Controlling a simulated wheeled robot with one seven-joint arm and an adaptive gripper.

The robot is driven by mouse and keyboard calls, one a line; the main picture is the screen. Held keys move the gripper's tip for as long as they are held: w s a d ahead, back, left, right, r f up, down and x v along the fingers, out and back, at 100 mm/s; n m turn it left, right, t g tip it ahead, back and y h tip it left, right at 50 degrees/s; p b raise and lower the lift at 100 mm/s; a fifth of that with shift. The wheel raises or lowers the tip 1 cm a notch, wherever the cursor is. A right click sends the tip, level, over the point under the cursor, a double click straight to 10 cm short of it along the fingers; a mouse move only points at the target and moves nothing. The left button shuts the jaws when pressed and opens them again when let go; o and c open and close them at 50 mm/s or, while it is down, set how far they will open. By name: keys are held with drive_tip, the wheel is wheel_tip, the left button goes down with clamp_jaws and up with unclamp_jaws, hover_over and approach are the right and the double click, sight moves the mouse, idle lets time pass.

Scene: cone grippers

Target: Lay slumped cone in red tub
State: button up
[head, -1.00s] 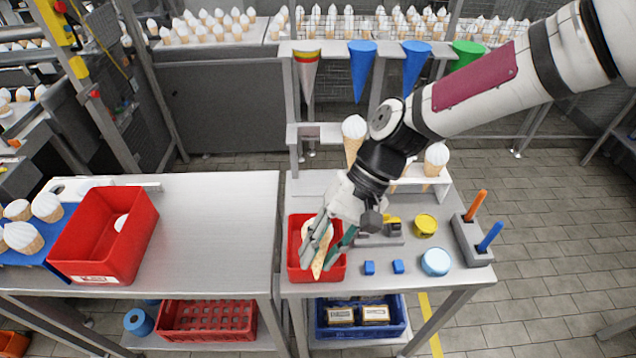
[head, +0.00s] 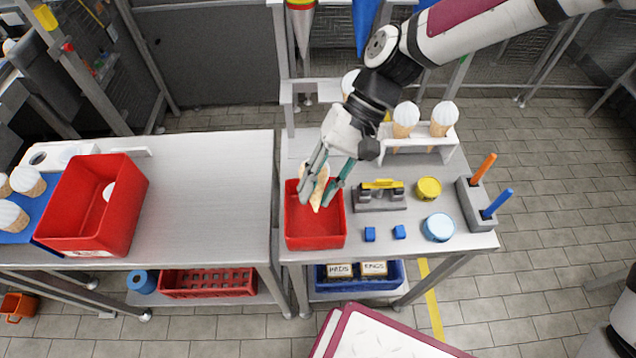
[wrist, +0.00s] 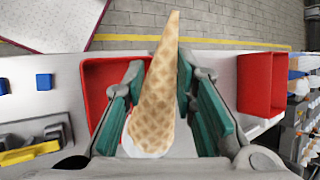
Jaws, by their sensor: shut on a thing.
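A waffle cone with a white top (head: 317,193) is held between the fingers of my gripper (head: 325,185). In the wrist view the cone (wrist: 157,95) lies between the green finger pads, tip pointing away, with its white top mostly hidden near the palm. My gripper (wrist: 158,110) is shut on it. The small red tub (head: 315,240) on the right-hand table is beneath the gripper. The cone tip shows over the tub's inside; its exact height cannot be told. The wrist view shows this tub (wrist: 98,88) behind the cone.
A larger red tub (head: 128,225) with a white-topped thing inside stands on the left table. The left table's middle is clear.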

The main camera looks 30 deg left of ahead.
wheel_tip(320, 180, down, 10)
drive_tip(key=b, duration=0.2)
drive_tip(key=shift+b, duration=0.3)
idle(0.4)
drive_tip(key=o, duration=0.9)
drive_tip(key=o, duration=0.5)
drive_tip(key=shift+r, duration=0.1)
drive_tip(key=shift+p+v, duration=0.35)
drive_tip(key=shift+v, duration=3.1)
